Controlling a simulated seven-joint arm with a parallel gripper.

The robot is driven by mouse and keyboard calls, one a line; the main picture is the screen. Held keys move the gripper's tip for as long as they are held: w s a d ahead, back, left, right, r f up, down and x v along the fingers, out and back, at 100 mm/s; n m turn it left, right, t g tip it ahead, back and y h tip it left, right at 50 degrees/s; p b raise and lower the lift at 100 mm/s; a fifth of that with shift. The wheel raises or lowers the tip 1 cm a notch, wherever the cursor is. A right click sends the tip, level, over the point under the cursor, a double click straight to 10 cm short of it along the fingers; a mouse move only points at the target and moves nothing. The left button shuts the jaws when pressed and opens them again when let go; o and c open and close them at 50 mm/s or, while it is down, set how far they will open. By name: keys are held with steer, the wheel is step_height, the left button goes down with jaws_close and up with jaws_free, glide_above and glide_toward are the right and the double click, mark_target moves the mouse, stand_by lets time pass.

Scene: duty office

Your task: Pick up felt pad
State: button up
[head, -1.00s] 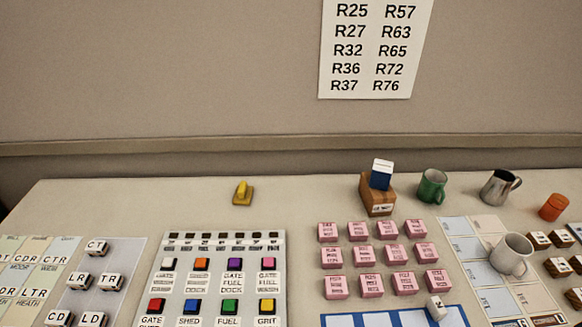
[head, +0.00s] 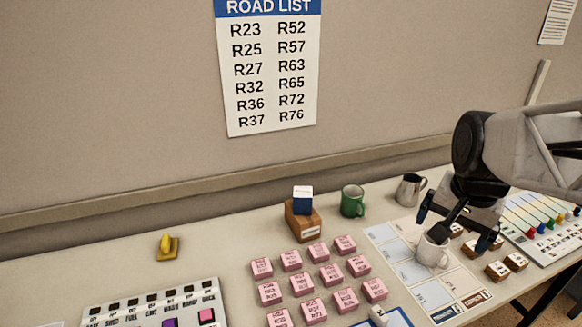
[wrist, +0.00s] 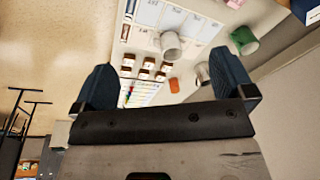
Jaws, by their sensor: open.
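No thing in view is plainly marked as the felt pad. My gripper (head: 456,228) is at the right, high by the white mug (head: 431,252), far from the yellow piece. Its two blue fingers stand wide apart with nothing between them. In the wrist view my gripper (wrist: 163,62) is also open and empty, and the yellow piece is not visible.
Several pink blocks (head: 301,284) stand in rows at mid-table. A wooden block with a blue-and-white top (head: 303,220), a green mug (head: 352,201) and a metal jug (head: 410,189) stand behind. A button panel (head: 152,305) is at front left. The table around the yellow piece is clear.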

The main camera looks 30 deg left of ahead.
steer(key=w+a+f+m, duration=0.1)
steer(key=w+a+f, duration=0.15)
steer(key=a, duration=0.95)
steer(key=w+a+f+m+g, duration=0.15)
steer(key=w+a, duration=0.25)
steer(key=a, duration=0.8)
steer(key=w+a+f+m, duration=0.1)
steer(key=w+a+f, duration=0.25)
steer(key=a, duration=0.75)
steer(key=m, duration=0.4)
glide_above(165, 239)
steer(key=shift+g, duration=0.25)
steer(key=f, duration=1.8)
steer(key=shift+d+f, duration=0.15)
steer(key=shift+d, duration=0.05)
steer(key=shift+s+a+f, duration=0.1)
steer(key=shift+s+a, duration=0.05)
steer(key=shift+a, duration=0.05)
steer(key=shift+f, duration=1.3)
